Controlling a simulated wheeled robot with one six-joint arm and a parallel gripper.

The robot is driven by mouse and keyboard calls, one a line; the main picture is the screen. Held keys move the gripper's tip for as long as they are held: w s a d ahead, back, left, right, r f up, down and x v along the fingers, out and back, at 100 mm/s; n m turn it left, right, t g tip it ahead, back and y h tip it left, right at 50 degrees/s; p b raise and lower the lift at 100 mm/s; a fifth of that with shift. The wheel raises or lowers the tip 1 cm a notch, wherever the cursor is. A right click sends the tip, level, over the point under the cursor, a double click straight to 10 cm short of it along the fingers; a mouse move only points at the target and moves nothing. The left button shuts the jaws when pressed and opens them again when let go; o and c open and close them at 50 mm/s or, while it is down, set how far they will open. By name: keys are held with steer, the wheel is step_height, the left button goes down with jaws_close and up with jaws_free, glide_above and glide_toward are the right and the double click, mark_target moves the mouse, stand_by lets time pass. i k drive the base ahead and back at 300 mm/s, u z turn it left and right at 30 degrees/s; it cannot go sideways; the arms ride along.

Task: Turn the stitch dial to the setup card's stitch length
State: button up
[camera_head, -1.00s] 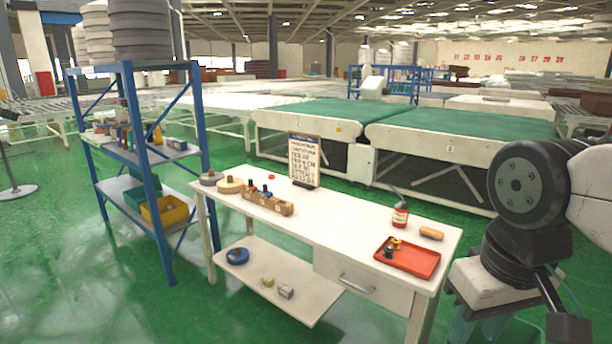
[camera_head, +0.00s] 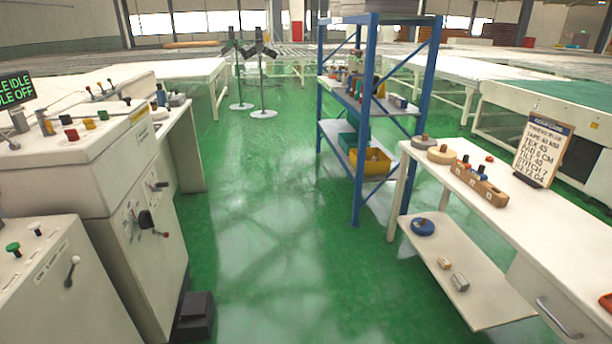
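The setup card (camera_head: 541,150) stands tilted on the white workbench at right. Its small handwritten lines are partly legible; one line near the bottom seems to read "STITCH 7". On the left, the front of a cream machine cabinet (camera_head: 98,183) carries a black round knob (camera_head: 147,220) on a marked plate, with small levers around it. I cannot tell for sure that this knob is the stitch dial, and its setting is too small to read. My gripper is not in view.
A green-floored aisle (camera_head: 265,260) lies clear between the machine and the white workbench (camera_head: 590,240). A black box (camera_head: 195,317) sits on the floor by the cabinet. A blue shelf rack (camera_head: 364,130) stands beyond the bench. A lower console (camera_head: 60,280) has a lever and buttons.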

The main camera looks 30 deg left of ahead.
mark_target(66, 120)
steer(key=u, duration=1.65)
steer(key=i, duration=1.2)
steer(key=z, duration=0.45)
steer(key=i, duration=1.05)
steer(key=u, duration=0.9)
steer(key=i, duration=0.85)
steer(key=u, duration=1.05)
steer(key=i, duration=0.2)
steer(key=u, duration=0.15)
